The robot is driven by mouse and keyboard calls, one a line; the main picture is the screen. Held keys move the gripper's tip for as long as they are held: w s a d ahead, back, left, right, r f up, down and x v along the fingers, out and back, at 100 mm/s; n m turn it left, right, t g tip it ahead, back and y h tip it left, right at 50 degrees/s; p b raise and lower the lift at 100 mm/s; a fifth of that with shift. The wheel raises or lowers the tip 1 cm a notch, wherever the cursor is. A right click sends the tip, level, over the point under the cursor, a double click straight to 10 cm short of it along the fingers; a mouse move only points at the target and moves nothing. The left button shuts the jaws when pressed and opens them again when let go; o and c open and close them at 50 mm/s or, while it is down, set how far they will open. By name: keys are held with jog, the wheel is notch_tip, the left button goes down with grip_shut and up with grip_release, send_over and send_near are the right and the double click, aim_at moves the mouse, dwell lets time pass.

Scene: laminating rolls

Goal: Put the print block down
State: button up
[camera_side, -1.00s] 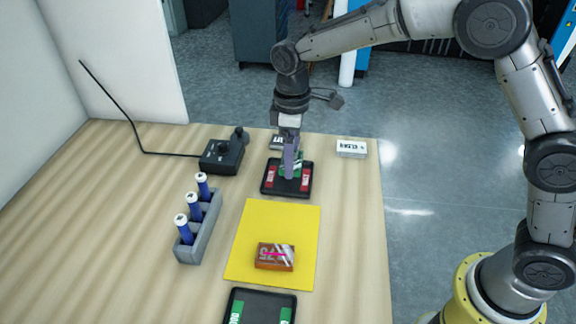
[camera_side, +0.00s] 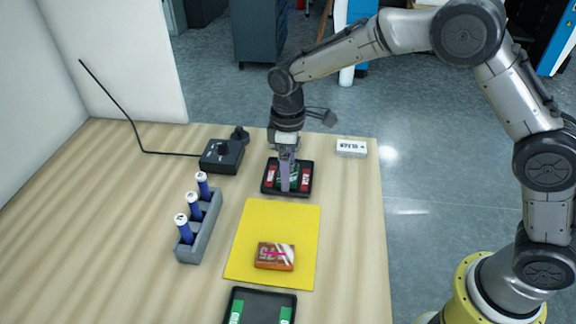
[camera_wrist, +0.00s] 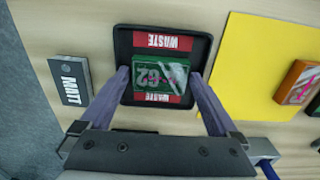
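The print block (camera_wrist: 160,76) is green with pale markings under a clear, shiny face. It is in the black tray (camera_wrist: 125,44) with red WASTE labels, between the labels. My gripper (camera_side: 287,188) points down into this tray. In the wrist view, its two purple-grey fingers (camera_wrist: 160,80) stand on the left and right of the block and appear shut on it. In the side view, the fingers hide part of the block. Whether its underside touches the tray floor cannot be told. An orange-brown block (camera_side: 274,256) lies on the yellow mat (camera_side: 280,218).
A black tray with green labels (camera_side: 261,295) is at the near edge. A grey rack (camera_side: 208,233) holds blue rollers left of the mat. A control box (camera_side: 222,156) and a white sign (camera_side: 351,148) are at the back. A WAIT sign (camera_wrist: 70,80) is beside the waste tray.

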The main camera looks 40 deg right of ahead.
notch_tip(320, 180, up, 12)
jog(key=s+d+r+m+t, duration=0.1)
jog(key=s+d+r+m, duration=0.1)
jog(key=s+d+r, duration=0.35)
jog(key=s+d+f+m+t, duration=0.1)
jog(key=s+d, duration=0.4)
jog(key=s, duration=0.7)
jog(key=s+d+f+m+t, duration=0.1)
jog(key=s+d+m+t, duration=0.2)
jog(key=s, duration=0.9)
jog(key=d+m, duration=0.2)
jog(key=m, duration=0.1)
jog(key=shift+t, duration=0.3)
